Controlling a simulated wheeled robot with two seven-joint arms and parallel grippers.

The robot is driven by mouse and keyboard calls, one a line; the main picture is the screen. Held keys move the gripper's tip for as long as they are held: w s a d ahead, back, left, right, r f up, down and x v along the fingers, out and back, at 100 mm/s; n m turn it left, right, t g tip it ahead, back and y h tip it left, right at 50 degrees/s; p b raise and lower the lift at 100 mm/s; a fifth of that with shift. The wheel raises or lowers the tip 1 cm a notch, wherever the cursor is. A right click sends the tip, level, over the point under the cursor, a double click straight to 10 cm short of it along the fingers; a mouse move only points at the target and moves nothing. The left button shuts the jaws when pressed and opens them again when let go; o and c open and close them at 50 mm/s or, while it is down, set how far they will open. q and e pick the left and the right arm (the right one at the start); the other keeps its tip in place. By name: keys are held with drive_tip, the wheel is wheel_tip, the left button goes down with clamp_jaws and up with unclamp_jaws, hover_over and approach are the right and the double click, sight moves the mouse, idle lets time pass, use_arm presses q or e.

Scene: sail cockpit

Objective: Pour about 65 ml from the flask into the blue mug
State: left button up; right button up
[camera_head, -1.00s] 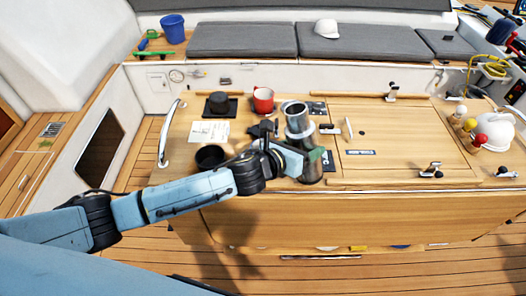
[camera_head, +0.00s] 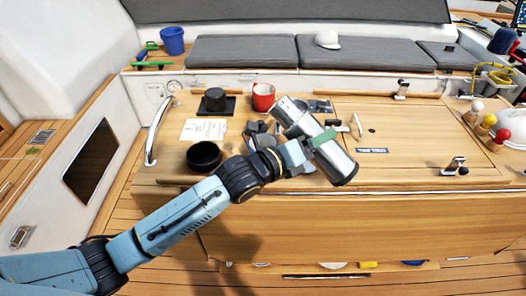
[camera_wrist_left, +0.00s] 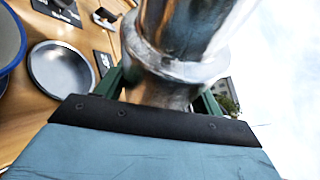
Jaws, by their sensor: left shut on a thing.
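The silver flask (camera_head: 340,160) is tilted, its mouth end toward the upper left and its base toward the lower right. My left gripper (camera_head: 316,142) is shut around its middle and holds it above the wooden table. The flask (camera_wrist_left: 190,40) also fills the middle of the left wrist view, between the green fingers. A blue-rimmed round vessel (camera_wrist_left: 12,38), perhaps the blue mug, is cut off at that view's left edge. In the head view I cannot clearly make out a blue mug; grey-blue shapes (camera_head: 258,129) sit partly behind my gripper. My right gripper is not in view.
A red mug (camera_head: 263,97) stands behind the flask's mouth. A black pot (camera_head: 215,99) sits on a dark mat, near a white card (camera_head: 203,130) and a black bowl (camera_head: 203,156). A metal rail (camera_head: 158,128) edges the table's left. The right tabletop (camera_head: 410,130) is mostly clear.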

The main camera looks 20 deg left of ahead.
use_arm(q)
drive_tip(key=f+n+b, duration=0.1)
drive_tip(key=b, duration=0.2)
drive_tip(key=d+f+n+t+b, duration=0.1)
drive_tip(key=n+b, duration=0.1)
drive_tip(key=shift+s+t+h+b, duration=0.1)
drive_tip(key=shift+t+h+b, duration=0.2)
drive_tip(key=shift+h+b, duration=0.1)
drive_tip(key=shift+a+r+n, duration=0.1)
drive_tip(key=shift+a+n, duration=0.2)
drive_tip(key=shift+n, duration=0.2)
drive_tip(key=shift+a+r+n, duration=0.2)
drive_tip(key=shift+r+n, duration=0.15)
drive_tip(key=shift+n, duration=0.25)
drive_tip(key=shift+r+n+t, duration=0.4)
drive_tip(key=shift+t, duration=0.1)
drive_tip(key=shift+a+r+n+t+p, duration=0.15)
drive_tip(key=shift+r+n+t+p, duration=0.3)
drive_tip(key=shift+r+n, duration=0.5)
drive_tip(key=shift+d, duration=0.25)
drive_tip(key=shift+s+d, duration=0.15)
drive_tip(key=shift+d, duration=0.3)
drive_tip(key=shift+r+n+t, duration=0.2)
drive_tip(key=shift+n+t, duration=0.05)
drive_tip(key=shift+n, duration=0.2)
idle(0.3)
